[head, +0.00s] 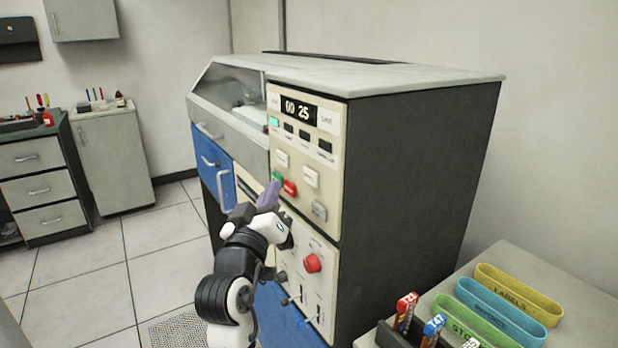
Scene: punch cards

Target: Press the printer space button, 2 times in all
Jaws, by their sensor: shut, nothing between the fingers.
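The machine's cream control panel (335,130) faces left of centre, with a display reading "00 25". Below it are pale buttons, one on the upper left (282,158) and one to its right (311,177), a green button (277,178), a red button (290,187) and a grey button (319,211). Their labels are too small to read, so I cannot tell which is the printer space button. My gripper (268,192) is shut and empty, in front of the panel just below and left of the green button. I cannot tell whether it touches anything.
A lower panel has a red knob (312,263) and several levers near my arm. At the lower right, a table (580,290) carries coloured bands, one marked "LABELS" (520,294), and tagged items. Drawers (32,188) and a cabinet (115,160) stand at left. Open tiled floor lies between.

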